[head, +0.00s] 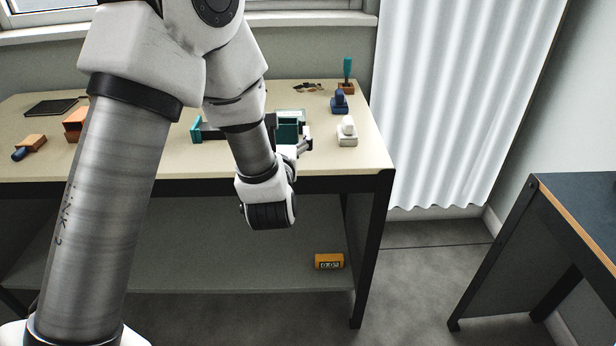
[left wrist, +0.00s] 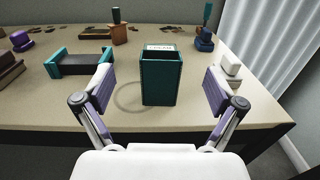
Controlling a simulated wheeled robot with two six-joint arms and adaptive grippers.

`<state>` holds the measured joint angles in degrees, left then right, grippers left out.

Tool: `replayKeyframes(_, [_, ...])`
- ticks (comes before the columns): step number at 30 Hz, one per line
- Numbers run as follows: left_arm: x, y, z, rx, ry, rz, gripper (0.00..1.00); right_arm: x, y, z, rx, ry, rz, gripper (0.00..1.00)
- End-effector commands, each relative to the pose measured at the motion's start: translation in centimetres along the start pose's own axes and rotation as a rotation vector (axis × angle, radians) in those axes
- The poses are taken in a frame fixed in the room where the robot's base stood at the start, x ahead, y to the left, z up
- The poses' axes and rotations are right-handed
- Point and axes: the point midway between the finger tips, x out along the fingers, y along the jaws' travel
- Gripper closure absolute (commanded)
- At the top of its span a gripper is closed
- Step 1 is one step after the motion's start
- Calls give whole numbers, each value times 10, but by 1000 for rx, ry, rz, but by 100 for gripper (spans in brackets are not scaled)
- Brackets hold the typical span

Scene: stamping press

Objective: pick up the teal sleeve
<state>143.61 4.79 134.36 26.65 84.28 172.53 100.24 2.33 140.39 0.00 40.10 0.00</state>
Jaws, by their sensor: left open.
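The teal sleeve (left wrist: 162,84) stands upright on the table, an open-topped square box with a pale label at its far rim. In the head view the sleeve (head: 287,132) shows partly behind my left arm. My left gripper (left wrist: 162,92) is open, its two fingers apart on either side of the sleeve in the picture, with nothing held. In the head view the left gripper (head: 303,146) is mostly hidden by its wrist, at the near side of the sleeve. My right gripper is in neither view.
A dark holder with teal ends (left wrist: 82,65) lies left of the sleeve. A white stamp (head: 347,132) and a blue stamp (head: 339,102) stand to the right. Wooden blocks (head: 75,122) lie left. An orange digital device (head: 329,261) rests on the lower shelf.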

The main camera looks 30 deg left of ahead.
Motion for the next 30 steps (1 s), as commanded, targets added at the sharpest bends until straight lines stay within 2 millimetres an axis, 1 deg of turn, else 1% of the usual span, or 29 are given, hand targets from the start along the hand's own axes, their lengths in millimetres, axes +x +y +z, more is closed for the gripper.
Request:
replayKeyframes(1, [0, 1, -20, -1, 5, 3, 6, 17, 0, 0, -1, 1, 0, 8])
replayKeyframes(4, [1, 2, -30, -1, 11, 5, 6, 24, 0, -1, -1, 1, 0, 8])
replayKeyframes(6, [3, 2, -29, 0, 13, 5, 6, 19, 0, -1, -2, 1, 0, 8])
replayKeyframes(9, [14, 1, -22, 0, 15, 4, 6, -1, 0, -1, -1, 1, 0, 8])
replayKeyframes(12, [24, 1, -24, 0, 14, 6, 6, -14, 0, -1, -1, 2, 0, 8])
replayKeyframes(16, [38, -2, -30, 0, 12, 4, 6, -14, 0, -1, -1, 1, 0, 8])
replayKeyframes(21, [68, -6, -34, -2, 11, 6, 6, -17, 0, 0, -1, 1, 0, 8])
replayKeyframes(23, [75, -6, -35, 0, 12, 5, 6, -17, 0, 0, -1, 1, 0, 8])
replayKeyframes(25, [79, -6, -36, 1, 13, 4, 6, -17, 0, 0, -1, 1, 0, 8])
replayKeyframes(30, [79, -6, -36, 1, 13, 3, 6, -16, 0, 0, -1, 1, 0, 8])
